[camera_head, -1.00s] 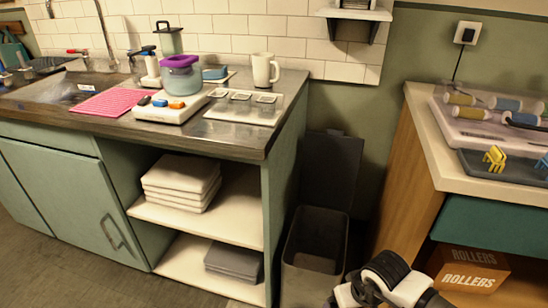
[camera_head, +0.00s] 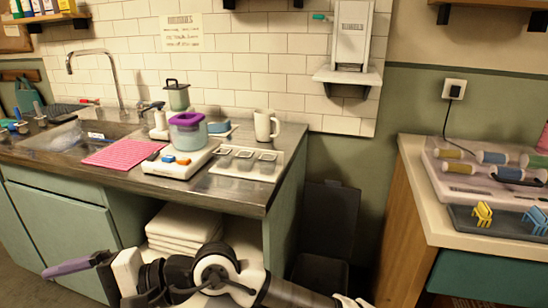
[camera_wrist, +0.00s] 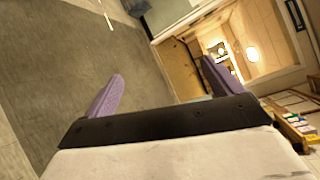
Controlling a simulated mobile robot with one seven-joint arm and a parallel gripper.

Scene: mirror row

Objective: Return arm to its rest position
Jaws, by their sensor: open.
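My gripper (camera_head: 66,268) is at the lower left of the head view, in front of the green cabinet below the sink. My arm stretches across the bottom of that view, in front of the open shelves. In the wrist view my gripper (camera_wrist: 160,90) shows two purple fingers spread wide apart with nothing between them. Past the fingers are grey floor (camera_wrist: 85,60) and, to the right, a brightly lit tan area.
The counter (camera_head: 240,192) holds a pink mat (camera_head: 118,152), a purple-lidded container (camera_head: 188,133), a white mug (camera_head: 266,126) and a tray with small cups (camera_head: 240,165). A dark bin (camera_head: 328,215) stands between the counter and the right table (camera_head: 420,215).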

